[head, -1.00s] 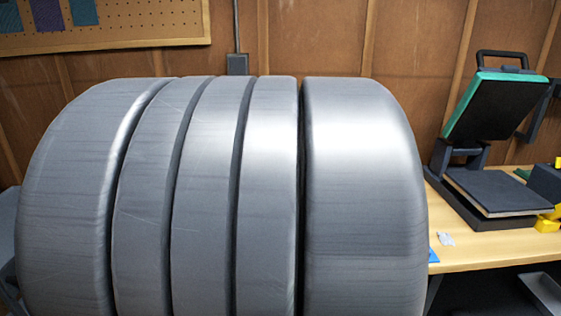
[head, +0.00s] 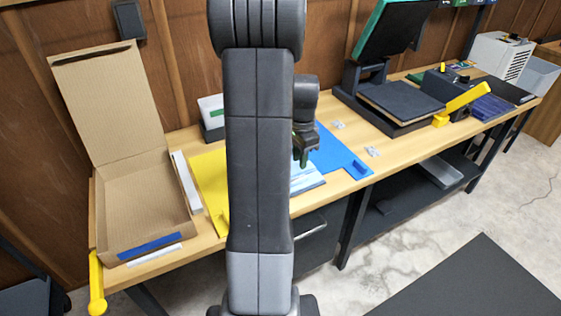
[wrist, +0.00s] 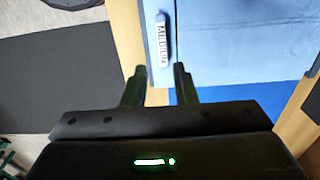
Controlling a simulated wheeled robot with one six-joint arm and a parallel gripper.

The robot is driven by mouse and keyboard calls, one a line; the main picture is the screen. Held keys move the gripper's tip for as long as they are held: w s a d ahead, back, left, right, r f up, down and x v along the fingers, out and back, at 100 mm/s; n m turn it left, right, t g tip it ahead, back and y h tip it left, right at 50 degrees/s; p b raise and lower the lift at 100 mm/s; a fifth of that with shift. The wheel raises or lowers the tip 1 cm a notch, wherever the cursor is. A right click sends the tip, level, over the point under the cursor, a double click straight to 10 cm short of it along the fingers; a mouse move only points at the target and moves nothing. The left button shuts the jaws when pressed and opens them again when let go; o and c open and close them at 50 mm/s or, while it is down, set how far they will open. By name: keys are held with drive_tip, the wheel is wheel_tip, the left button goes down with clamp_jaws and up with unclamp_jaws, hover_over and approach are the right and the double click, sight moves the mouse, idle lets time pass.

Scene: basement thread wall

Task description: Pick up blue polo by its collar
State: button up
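A light-blue folded garment (wrist: 230,40), which looks like the blue polo, fills the upper part of the wrist view. A white strip reading MEDIUM (wrist: 161,40) lies along its left side. In the head view part of this garment (head: 306,178) shows beside my arm, pale blue and white; its collar cannot be made out. My gripper (wrist: 160,68) is open and empty, its fingertips apart near the lower end of the strip. In the head view my gripper (head: 303,162) is over the table beside the garment, partly hidden by my arm. Its height above the garment is unclear.
A flat blue panel (head: 340,155) and yellow panel (head: 210,185) lie around the garment. An open cardboard box (head: 140,195) stands left. A heat press (head: 395,105) and yellow-handled tool (head: 462,103) stand right. My arm blocks the middle.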

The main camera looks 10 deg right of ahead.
drive_tip(key=f, duration=0.8)
drive_tip(key=shift+w+a+f+p, duration=0.1)
drive_tip(key=shift+a+f+p, duration=0.15)
drive_tip(key=shift+p, duration=0.05)
clamp_jaws()
